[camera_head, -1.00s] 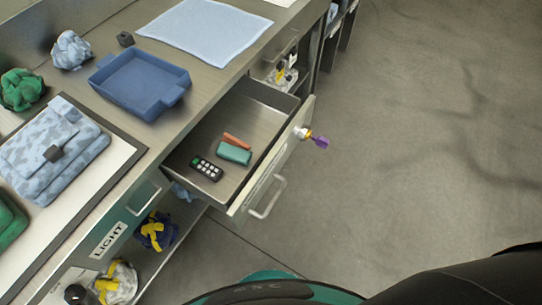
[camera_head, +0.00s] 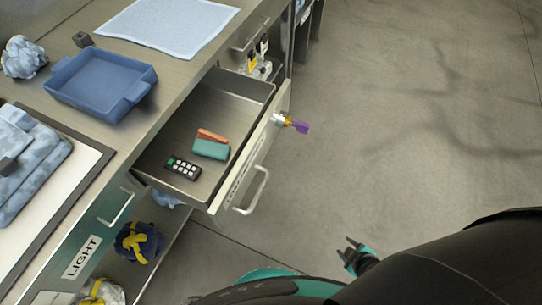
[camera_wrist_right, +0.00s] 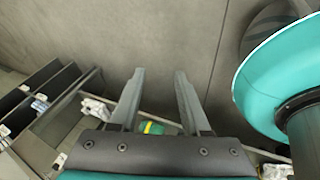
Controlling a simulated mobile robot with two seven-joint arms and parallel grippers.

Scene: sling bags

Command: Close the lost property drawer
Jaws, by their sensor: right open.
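The lost property drawer (camera_head: 228,178) is pulled out from the counter in the head view. Its front panel carries a silver bar handle (camera_head: 262,190) and a lock with a purple-headed key (camera_head: 300,126). Inside lie a black remote (camera_head: 183,168), a teal case (camera_head: 210,149) and an orange item (camera_head: 212,136). My right gripper (camera_head: 352,243) is open and empty, over the floor to the right of and below the drawer handle, apart from it. Its two fingers also show spread in the right wrist view (camera_wrist_right: 160,80). My left gripper is not in view.
The counter holds a blue tray (camera_head: 62,93), a light blue cloth (camera_head: 170,26) and a camouflage bag (camera_head: 30,165). Bags lie on the shelf below. The floor (camera_head: 420,130) to the right is clear.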

